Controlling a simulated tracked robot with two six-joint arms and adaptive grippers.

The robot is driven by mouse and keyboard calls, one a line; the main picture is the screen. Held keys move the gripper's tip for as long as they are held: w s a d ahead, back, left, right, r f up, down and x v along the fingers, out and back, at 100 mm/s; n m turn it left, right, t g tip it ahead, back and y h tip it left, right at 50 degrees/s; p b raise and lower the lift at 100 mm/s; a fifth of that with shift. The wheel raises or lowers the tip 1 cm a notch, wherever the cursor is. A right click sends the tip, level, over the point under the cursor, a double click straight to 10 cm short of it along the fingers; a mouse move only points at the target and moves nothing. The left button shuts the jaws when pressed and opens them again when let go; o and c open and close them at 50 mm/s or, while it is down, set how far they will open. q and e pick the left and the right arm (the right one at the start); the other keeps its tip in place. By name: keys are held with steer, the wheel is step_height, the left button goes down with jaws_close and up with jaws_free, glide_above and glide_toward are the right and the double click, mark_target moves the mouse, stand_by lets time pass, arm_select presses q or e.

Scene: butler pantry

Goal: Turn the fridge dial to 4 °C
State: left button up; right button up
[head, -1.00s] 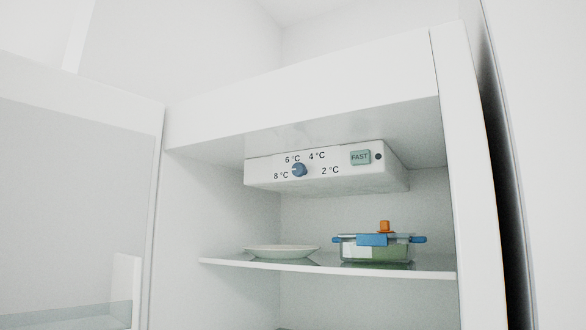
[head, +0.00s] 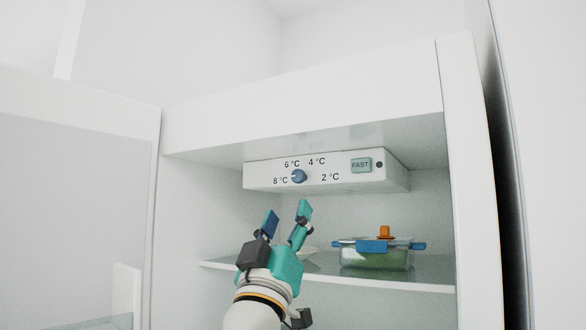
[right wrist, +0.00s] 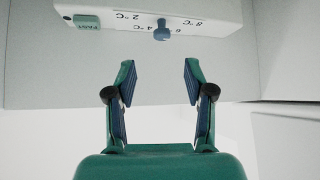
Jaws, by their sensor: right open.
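The blue fridge dial (head: 299,176) sits on the white control box (head: 345,183) under the fridge ceiling. Labels 8 °C, 6 °C, 4 °C and 2 °C stand around it; I cannot tell for sure which one it points to. My right gripper (head: 287,217) is open and empty, a little below the dial and apart from it. In the right wrist view the dial (right wrist: 162,30) lies ahead of the gap between the open fingers (right wrist: 160,75), and the labels appear upside down. My left gripper is not in view.
A green FAST button (head: 361,165) is on the box right of the dial. Below, a glass shelf (head: 430,284) holds a lidded container with blue clips (head: 375,255) and an orange knob (head: 384,231). The open door (head: 75,210) stands at the left.

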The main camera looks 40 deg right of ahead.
mark_target(298, 178)
steer(key=p+x, duration=0.5)
steer(key=x, duration=0.5)
steer(key=shift+w+d+r, duration=0.15)
steer(key=shift+w+r, duration=0.05)
steer(key=shift+r, duration=0.05)
